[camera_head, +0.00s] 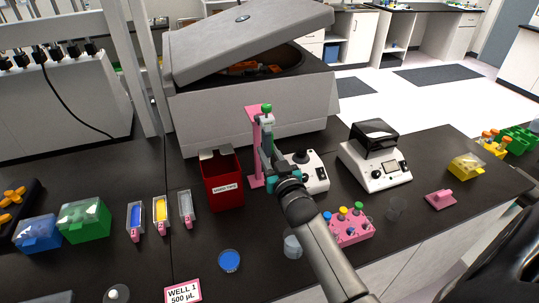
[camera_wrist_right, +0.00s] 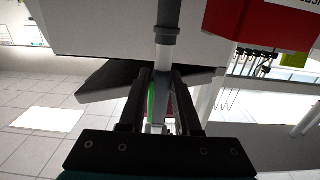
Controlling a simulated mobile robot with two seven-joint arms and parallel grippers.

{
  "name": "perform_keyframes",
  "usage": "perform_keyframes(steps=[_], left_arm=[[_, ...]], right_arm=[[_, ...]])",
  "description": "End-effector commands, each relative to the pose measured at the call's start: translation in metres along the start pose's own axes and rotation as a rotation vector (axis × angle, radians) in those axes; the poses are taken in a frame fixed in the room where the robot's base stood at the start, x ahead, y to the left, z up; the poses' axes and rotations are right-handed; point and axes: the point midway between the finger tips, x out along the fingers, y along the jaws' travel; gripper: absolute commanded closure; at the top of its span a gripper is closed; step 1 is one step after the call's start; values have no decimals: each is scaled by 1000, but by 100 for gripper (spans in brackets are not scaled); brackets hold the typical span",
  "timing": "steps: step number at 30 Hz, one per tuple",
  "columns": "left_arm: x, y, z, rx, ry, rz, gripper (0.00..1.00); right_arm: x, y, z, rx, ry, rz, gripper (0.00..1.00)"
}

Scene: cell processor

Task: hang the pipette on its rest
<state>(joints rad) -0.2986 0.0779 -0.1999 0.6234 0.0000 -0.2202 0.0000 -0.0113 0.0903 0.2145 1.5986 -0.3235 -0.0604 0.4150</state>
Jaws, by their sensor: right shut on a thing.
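The pipette (camera_head: 267,120), grey with a green top, stands about upright in my right gripper (camera_head: 268,148), beside the pink rest (camera_head: 255,150). The rest is a tall thin post with a flat foot and a top arm near the pipette's upper end. I cannot tell whether the pipette touches it. In the right wrist view the pipette's grey shaft (camera_wrist_right: 167,35) runs between the two dark fingers of my right gripper (camera_wrist_right: 165,75), which is shut on it. The arm covers part of the view below. My left gripper is not in view.
A red bin (camera_head: 222,185) stands close left of the rest, and the large grey centrifuge (camera_head: 240,110) with a raised lid stands behind. A white device (camera_head: 313,178) is just to the right. A pink rack (camera_head: 350,228) with coloured caps lies nearer the front.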

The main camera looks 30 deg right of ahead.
Motion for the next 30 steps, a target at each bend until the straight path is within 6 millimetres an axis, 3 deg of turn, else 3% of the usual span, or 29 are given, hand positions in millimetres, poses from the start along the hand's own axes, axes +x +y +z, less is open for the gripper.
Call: perform_keyframes(steps=[18, 30], left_arm=[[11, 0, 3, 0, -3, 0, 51], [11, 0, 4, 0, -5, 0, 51]], right_arm=[[30, 0, -1, 0, 3, -1, 85], [33, 0, -1, 0, 2, -1, 85]])
